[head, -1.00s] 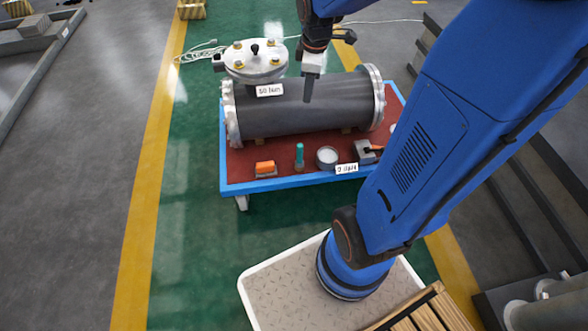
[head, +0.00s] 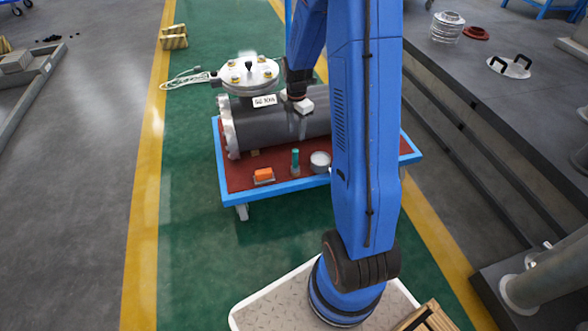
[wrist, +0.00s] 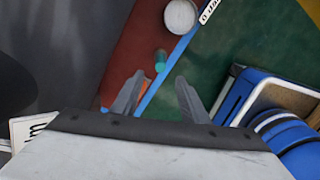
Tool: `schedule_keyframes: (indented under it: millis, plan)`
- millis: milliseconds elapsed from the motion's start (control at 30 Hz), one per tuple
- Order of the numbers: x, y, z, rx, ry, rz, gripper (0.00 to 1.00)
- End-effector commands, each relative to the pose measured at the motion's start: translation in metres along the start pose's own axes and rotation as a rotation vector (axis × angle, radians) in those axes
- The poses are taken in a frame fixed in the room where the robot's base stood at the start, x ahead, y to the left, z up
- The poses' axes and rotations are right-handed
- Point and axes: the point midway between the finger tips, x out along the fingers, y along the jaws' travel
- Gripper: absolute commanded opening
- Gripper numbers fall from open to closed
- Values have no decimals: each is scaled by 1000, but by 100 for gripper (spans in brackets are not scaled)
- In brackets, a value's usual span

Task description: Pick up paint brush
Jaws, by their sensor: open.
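I cannot tell for sure which item is the paint brush. An upright teal-handled item (head: 295,160) stands on the red top of the blue-edged cart (head: 290,192), near its front edge. It also shows in the wrist view (wrist: 160,60), seen from above, just beyond the gap between my fingers. An orange item (head: 264,175) lies to its left; in the wrist view it shows partly behind my left finger (wrist: 144,88). My gripper (wrist: 160,78) is open and empty. In the head view my gripper (head: 303,130) hangs over the grey cylinder's front side, apart from the teal item.
A large grey flanged cylinder (head: 262,128) fills the cart's back, with a bolted round lid (head: 248,74) on its raised neck. A round white-topped tin (head: 320,161) stands right of the teal item. My arm hides the cart's right part. Green floor in front is clear.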

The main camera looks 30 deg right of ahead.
Motion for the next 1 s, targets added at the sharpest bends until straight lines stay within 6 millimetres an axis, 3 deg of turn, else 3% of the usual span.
schedule_keyframes:
  millis: [600,1000]
  plan:
    - [100,-1,-1,2,1,-3,41]
    - [128,-2,-3,2,1,-3,41]
